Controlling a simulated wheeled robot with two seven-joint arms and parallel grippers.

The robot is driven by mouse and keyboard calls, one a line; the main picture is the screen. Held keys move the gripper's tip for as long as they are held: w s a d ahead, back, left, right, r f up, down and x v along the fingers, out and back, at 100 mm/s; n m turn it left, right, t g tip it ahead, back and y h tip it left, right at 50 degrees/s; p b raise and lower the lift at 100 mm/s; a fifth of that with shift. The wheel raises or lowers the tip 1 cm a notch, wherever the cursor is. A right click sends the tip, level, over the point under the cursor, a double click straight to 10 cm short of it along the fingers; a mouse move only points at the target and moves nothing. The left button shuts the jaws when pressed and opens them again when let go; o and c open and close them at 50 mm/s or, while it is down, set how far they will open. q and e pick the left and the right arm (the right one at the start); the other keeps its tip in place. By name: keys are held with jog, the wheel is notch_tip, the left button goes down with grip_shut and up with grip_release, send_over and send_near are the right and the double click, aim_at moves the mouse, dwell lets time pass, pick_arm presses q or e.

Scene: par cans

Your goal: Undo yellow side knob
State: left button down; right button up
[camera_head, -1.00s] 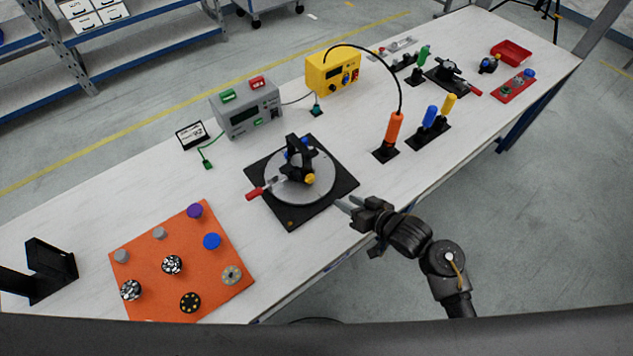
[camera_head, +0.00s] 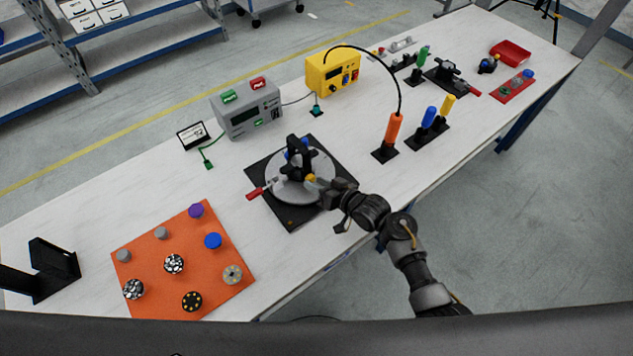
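The yellow side knob (camera_head: 310,178) is on the near right side of a black clamp fixture (camera_head: 297,155). The fixture stands on a round grey turntable (camera_head: 283,188) over a black square base. My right gripper (camera_head: 318,182) is at the yellow knob, its fingertips around or beside it. The fingers partly hide the knob, and I cannot tell whether they are closed on it. A blue knob (camera_head: 291,153) shows at the back of the fixture.
An orange mat (camera_head: 210,265) with several knobs lies at the left front. A grey meter (camera_head: 247,107) and a yellow power box (camera_head: 333,72) stand behind the turntable. An orange-handled screwdriver (camera_head: 393,127) stands in a holder to the right. A red handle (camera_head: 255,193) sticks out left of the turntable.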

jog(key=shift+w+a+f, duration=0.1)
jog(key=shift+w+a, duration=0.2)
jog(key=shift+a, duration=0.05)
jog(key=c, duration=0.7)
jog(key=shift+s+n+t+h+p, duration=0.1)
jog(key=shift+n+t+h+p, duration=0.2)
jog(key=shift+n+h, duration=0.5)
jog(key=shift+a+n+t+h, duration=0.1)
jog(key=shift+n+t+h, duration=0.5)
jog(key=shift+n, duration=1)
